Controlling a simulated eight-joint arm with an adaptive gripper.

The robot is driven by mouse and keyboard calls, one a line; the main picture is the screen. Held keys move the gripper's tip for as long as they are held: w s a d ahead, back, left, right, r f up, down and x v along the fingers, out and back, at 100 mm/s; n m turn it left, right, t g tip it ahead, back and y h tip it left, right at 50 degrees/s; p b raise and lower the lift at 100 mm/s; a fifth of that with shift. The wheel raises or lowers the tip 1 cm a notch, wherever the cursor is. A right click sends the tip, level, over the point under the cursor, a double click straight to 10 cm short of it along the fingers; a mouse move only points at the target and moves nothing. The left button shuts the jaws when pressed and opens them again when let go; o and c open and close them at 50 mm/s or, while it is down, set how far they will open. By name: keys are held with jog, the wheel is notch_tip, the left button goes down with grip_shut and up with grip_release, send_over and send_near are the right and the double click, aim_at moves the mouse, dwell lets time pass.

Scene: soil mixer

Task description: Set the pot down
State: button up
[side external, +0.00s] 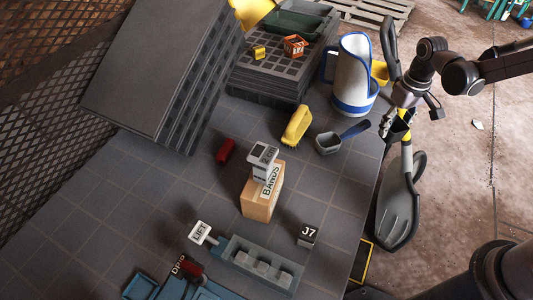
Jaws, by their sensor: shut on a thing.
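My gripper (396,118) is at the right, beside the table's right edge and to the right of the white and blue jug. It is shut on a small dark thing, which looks like the pot (397,132). The held thing is small and partly covered by the fingers, so its shape and tilt are hard to tell. It appears to be held up, clear of the tabletop (330,190).
The jug (355,75) and a grey scoop (329,143) are near my gripper. A large grey shovel (399,205) stands at the right edge. A yellow brush (296,126), stacked trays (262,80) and a BANDS box (262,196) take up the table. Bare tiles lie right of the box.

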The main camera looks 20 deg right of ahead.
jog(key=w+a+f, duration=0.1)
jog(key=a+f, duration=0.1)
jog(key=a, duration=0.1)
jog(key=w+a+f, duration=0.1)
jog(key=shift+w+a+f, duration=0.2)
jog(key=shift+w+a, duration=0.1)
jog(key=shift+f, duration=1.95)
jog(key=shift+f, duration=0.1)
jog(key=o, duration=0.8)
